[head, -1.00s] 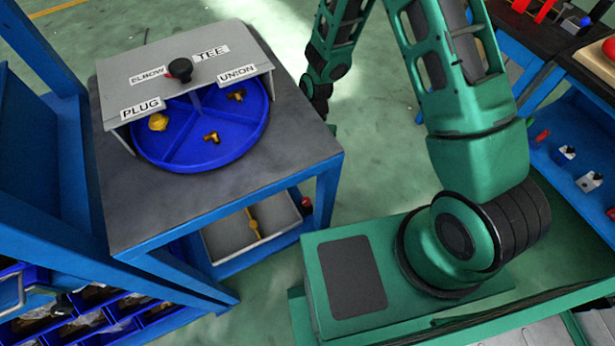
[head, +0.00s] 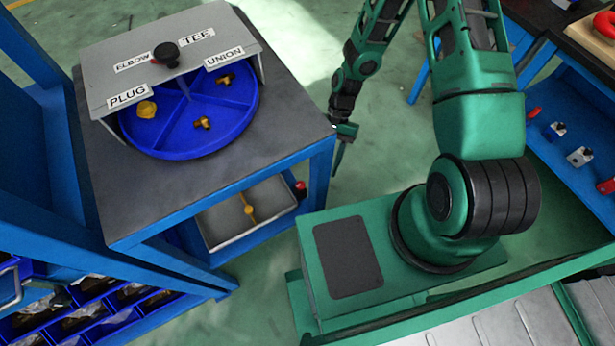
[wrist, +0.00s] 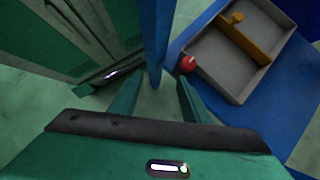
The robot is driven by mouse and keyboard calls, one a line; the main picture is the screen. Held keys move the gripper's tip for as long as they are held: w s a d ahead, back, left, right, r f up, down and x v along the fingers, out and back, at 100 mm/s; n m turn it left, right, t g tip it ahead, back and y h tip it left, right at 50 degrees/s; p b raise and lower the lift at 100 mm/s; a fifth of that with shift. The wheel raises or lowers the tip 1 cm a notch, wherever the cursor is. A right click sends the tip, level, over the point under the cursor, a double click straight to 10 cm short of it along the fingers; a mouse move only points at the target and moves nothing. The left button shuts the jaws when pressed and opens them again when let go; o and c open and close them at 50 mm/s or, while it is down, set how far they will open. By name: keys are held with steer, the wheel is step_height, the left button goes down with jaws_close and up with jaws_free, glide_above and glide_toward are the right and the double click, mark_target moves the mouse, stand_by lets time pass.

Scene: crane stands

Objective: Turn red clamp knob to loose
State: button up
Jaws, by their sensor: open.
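The red knob (head: 300,187) is small and sits at the right end of the lower shelf of the blue stand, beside the grey tray. It also shows in the wrist view (wrist: 187,63), just beyond the right fingertip. Its turn position cannot be read. My gripper (head: 341,150) hangs to the right of the stand, pointing down, with the knob to its lower left. In the wrist view my gripper (wrist: 157,88) is open and empty, its fingers apart and not visibly touching the knob.
The grey tray (head: 222,235) with a yellow-brown divider (head: 248,208) lies on the lower shelf. A blue stand leg (wrist: 156,40) rises close by the knob. Above, the tabletop (head: 110,190) holds a blue divided turntable (head: 165,140) under a labelled cover.

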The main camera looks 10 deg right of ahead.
mark_target(302, 183)
step_height(302, 183, down, 3)
steer(key=s+d+m+y, duration=0.3)
steer(key=m+y, duration=0.2)
steer(key=a+f+m+t+y, duration=0.1)
steer(key=a, duration=0.2)
steer(key=w+a+m+t+y, duration=0.1)
steer(key=a+y, duration=0.1)
steer(key=a, duration=0.1)
steer(key=a+f+m+t+y, duration=0.1)
steer(key=a, duration=0.2)
steer(key=shift+w+f+t, duration=0.2)
steer(key=shift+f+t, duration=0.1)
steer(key=shift+t, duration=0.1)
steer(key=c, duration=1)
